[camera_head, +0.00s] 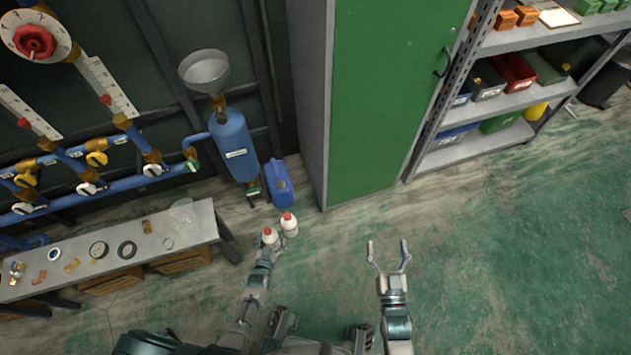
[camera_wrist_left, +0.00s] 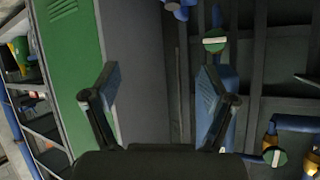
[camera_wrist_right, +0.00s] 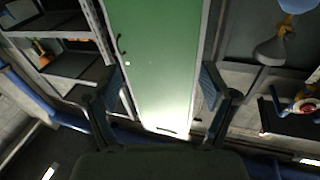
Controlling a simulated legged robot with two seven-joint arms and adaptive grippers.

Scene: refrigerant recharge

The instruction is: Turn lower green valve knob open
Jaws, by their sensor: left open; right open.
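The lower green valve knob (camera_head: 253,191) sits at the foot of the blue tank (camera_head: 233,145). In the left wrist view, a green knob with a white handle (camera_wrist_left: 215,42) shows above the right finger, beside the blue tank. A second green valve knob (camera_head: 191,161) is on the pipe left of the tank; one also shows at lower right in the left wrist view (camera_wrist_left: 275,157). My left gripper (camera_wrist_left: 158,85) is open and empty, apart from the knob. In the head view its fingers are hard to make out near two bottles. My right gripper (camera_head: 388,245) is open and empty over the floor.
Two white red-capped bottles (camera_head: 289,225) and a blue jug (camera_head: 281,183) are near the tank's foot. A grey bench (camera_head: 200,225) with small parts stands left. A green cabinet (camera_head: 385,100) and shelves (camera_head: 480,140) stand right. The green floor (camera_head: 500,260) is clear at right.

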